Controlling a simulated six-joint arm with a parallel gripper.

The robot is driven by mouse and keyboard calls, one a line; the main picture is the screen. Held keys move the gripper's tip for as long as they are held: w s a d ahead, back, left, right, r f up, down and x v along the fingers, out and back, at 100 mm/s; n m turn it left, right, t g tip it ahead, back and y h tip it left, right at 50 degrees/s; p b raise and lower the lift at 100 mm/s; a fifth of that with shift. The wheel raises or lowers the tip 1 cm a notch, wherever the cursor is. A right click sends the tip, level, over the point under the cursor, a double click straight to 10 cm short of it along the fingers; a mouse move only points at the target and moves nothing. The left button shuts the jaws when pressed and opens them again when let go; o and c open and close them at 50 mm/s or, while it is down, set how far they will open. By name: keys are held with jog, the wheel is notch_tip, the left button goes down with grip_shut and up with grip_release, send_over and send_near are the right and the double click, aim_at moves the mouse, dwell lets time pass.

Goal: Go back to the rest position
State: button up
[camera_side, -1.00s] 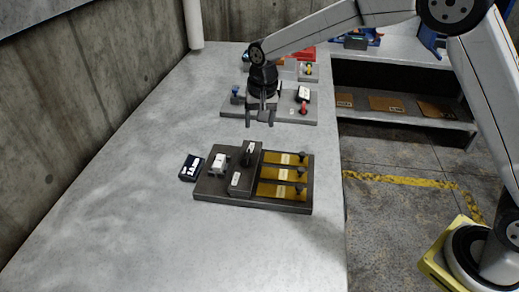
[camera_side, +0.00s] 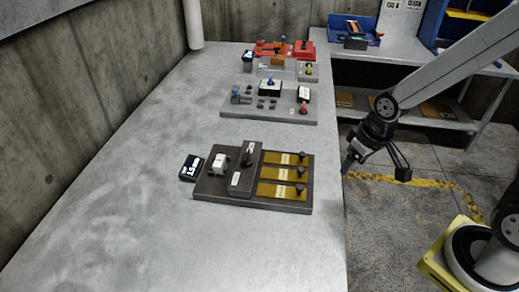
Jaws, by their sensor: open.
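My gripper (camera_side: 375,170) is open and empty. In the picture it hangs just right of the table's right edge, over the floor, with its two fingers spread apart and pointing down. It touches nothing that I can see. The dark board (camera_side: 250,203) with three yellow plates, a white block and a dark upright part lies on the table to the left of my gripper. A small dark box with a display (camera_side: 191,168) sits at the board's left side.
A grey panel (camera_side: 232,106) with blue and red controls lies farther back on the table (camera_side: 130,200). Red units (camera_side: 268,48) stand at the far end. A shelf (camera_side: 430,118) with brown pieces is behind my gripper. The table's front is clear.

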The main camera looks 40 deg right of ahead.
jog(key=shift+s+d+f, duration=0.15)
jog(key=shift+s+f, duration=0.05)
jog(key=shift+s, duration=0.65)
jog(key=shift+c, duration=0.2)
dwell(0.5)
